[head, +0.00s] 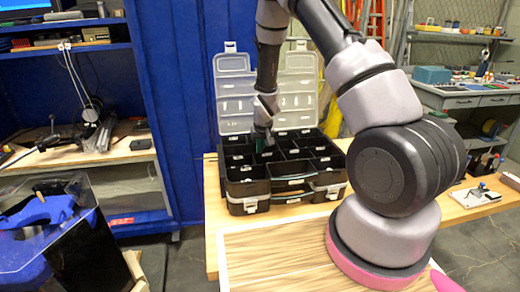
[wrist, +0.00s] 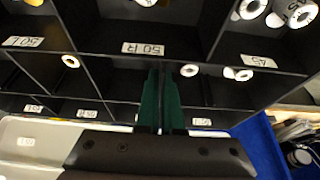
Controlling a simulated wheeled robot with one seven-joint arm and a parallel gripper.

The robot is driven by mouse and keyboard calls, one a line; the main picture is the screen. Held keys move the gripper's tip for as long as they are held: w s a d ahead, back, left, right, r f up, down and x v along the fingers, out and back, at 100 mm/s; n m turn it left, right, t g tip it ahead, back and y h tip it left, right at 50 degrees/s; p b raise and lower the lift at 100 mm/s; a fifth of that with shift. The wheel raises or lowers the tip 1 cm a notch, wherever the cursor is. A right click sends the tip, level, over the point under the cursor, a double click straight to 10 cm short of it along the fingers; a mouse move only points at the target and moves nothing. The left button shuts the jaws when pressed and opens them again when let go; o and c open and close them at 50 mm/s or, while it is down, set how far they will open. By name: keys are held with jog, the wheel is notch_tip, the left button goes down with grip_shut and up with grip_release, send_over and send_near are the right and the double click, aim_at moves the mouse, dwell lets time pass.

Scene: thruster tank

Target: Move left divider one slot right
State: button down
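The black organizer case (head: 262,188) stands on the table with its clear lids raised. Its tray is split into compartments by thin black dividers. In the wrist view, one divider (wrist: 88,78) stands left of my gripper. My gripper (wrist: 161,72) points into the tray, and its green fingers sit close together with a thin dark strip between them. I cannot tell whether that strip is a divider or just a gap. In the head view my gripper (head: 264,143) is at the tray's left-middle part, and its tips are hard to see.
White rings (wrist: 190,70) and other small parts lie in several compartments. Labels such as "50 R" (wrist: 143,48) mark the walls. The clear lids (head: 298,85) stand up behind the tray. The wooden table (head: 285,255) in front is clear. A blue shelf unit is at left.

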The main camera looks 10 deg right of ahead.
jog(key=shift+f, duration=0.25)
jog(key=shift+f, duration=0.4)
jog(key=c, duration=1)
grip_release()
jog(key=v, duration=1)
jog(key=shift+s+r, duration=0.15)
jog(key=shift+r, duration=2.2)
